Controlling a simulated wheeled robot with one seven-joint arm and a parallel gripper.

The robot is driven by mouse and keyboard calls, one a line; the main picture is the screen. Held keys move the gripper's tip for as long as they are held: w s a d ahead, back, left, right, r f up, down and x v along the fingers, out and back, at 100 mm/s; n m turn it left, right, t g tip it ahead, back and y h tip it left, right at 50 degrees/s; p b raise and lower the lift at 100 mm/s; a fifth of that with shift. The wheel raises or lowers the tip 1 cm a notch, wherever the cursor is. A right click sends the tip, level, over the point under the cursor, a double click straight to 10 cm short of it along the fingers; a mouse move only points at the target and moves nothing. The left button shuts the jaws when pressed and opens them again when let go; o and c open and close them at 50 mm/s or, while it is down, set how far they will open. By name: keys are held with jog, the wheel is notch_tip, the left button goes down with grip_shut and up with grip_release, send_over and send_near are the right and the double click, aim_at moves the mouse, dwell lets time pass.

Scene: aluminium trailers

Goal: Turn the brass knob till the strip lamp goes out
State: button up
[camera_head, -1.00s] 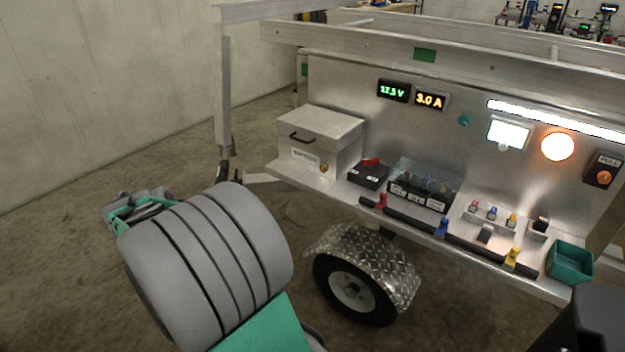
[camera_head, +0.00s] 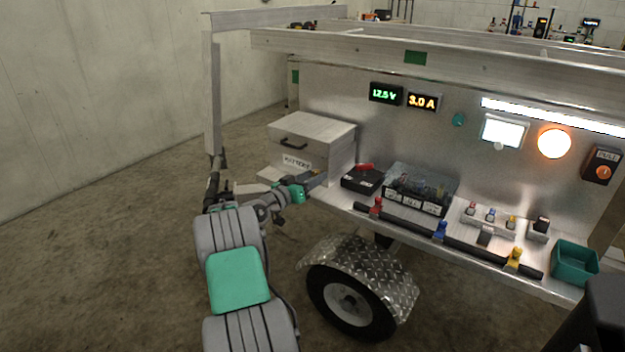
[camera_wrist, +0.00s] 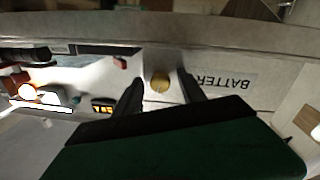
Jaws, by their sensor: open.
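The brass knob (camera_wrist: 160,82) is a small round knob on the front of the box labelled BATTERY (camera_head: 322,132). In the head view my gripper hides it. My gripper (camera_head: 320,178) is open in front of the box's lower right part. In the wrist view its two dark fingers (camera_wrist: 164,77) show on either side of the knob. I cannot tell whether they touch it. The strip lamp (camera_head: 555,116) at the upper right of the metal panel is lit white; it also shows bright in the wrist view (camera_wrist: 45,106).
A black switch box with a red lever (camera_head: 362,180) and a clear-covered fuse block (camera_head: 420,188) stand right of the battery box. Displays read 12.5 V (camera_head: 386,93) and 3.0 A (camera_head: 423,101). A round lamp (camera_head: 554,143) glows. A green bin (camera_head: 574,262) is at right.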

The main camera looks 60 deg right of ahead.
jog(key=shift+c, duration=0.3)
grip_shut()
dwell(0.3)
